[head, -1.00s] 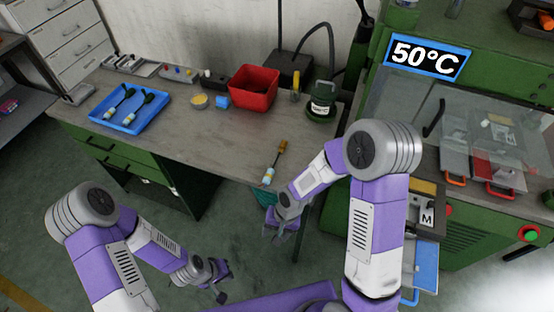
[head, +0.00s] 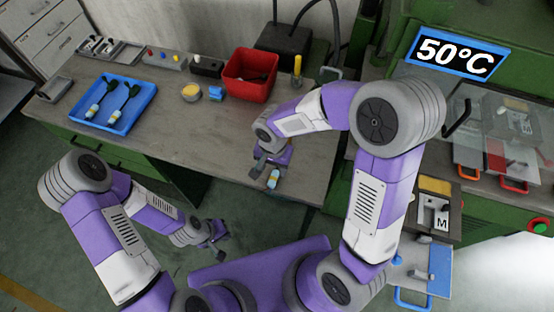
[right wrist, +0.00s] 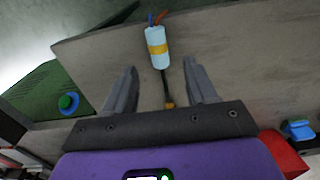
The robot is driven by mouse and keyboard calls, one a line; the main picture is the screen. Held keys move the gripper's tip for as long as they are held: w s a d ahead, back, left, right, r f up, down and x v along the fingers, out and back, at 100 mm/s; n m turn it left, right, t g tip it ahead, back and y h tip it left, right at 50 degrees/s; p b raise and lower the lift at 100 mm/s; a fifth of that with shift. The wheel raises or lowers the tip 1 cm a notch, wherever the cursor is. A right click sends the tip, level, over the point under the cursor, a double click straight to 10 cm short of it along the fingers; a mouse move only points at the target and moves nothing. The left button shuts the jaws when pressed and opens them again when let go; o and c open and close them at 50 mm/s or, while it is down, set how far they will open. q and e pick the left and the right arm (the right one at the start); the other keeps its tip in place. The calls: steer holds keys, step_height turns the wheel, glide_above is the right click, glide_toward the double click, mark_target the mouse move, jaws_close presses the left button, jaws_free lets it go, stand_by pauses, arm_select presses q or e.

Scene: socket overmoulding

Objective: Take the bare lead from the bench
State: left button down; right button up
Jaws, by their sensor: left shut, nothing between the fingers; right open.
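The bare lead (head: 274,179) lies on the bench (head: 200,150) near its front edge. It has a pale blue sleeve with a yellow band, a thin dark cable and coloured wire ends. In the right wrist view the lead (right wrist: 158,48) runs between the spread fingers of my right gripper (right wrist: 163,75). That gripper is open; its fingers stand on either side of the cable, with no visible grip. In the head view my right gripper (head: 271,163) covers much of the lead. My left gripper (head: 214,240) is shut and empty, off the bench over the floor.
A blue tray (head: 75,120) with two dark-ended leads lies on the bench's left. A red bin (head: 272,98), a blue block (head: 215,93) and a yellow-topped dish (head: 191,92) stand behind. The green machine (head: 390,95) with a 50°C sign is at right.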

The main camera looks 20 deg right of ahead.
mark_target(274, 175)
steer(key=f+b, duration=0.1)
steer(key=f, duration=0.4)
steer(key=shift+s+f, duration=0.1)
steer(key=shift+s, duration=0.1)
jaws_close()
